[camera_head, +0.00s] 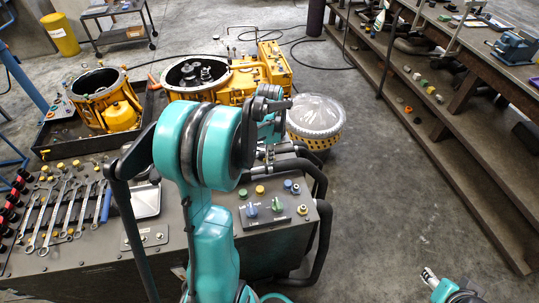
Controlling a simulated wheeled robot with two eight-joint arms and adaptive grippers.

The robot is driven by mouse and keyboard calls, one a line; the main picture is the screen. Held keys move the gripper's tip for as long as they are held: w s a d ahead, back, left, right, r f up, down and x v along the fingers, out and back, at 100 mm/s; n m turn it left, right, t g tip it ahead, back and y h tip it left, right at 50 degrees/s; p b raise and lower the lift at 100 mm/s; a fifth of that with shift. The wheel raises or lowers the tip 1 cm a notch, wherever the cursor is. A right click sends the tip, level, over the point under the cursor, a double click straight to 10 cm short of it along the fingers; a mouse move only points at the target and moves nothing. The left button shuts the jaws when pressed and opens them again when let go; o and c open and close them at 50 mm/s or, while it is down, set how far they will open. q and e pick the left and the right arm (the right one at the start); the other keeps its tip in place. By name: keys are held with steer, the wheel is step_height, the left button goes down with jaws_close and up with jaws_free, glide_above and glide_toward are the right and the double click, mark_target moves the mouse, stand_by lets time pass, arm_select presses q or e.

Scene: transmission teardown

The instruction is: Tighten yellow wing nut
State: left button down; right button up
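A cart-top panel (272,222) carries several small coloured knobs. A yellow knob (302,210) sits at its right side and another yellow piece (260,189) at its back edge. Both are too small to tell which is the wing nut. A blue winged knob (251,210) and a green one (278,204) stand between them. My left gripper (270,94) is dark and small, beyond the panel and in front of the yellow housing. My arm partly hides it, and its fingers are unclear.
Wrenches (60,210) and a pale tray (146,200) lie on the cart's left. Yellow transmission housings (262,75) stand behind, beside a clear-covered yellow basket (314,120). A stepped workbench (450,130) runs along the right. The floor (380,200) between is open.

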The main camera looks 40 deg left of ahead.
stand_by(0.4)
arm_select(q)
steer(key=c, duration=1.7)
jaws_free()
step_height(320, 180, up, 12)
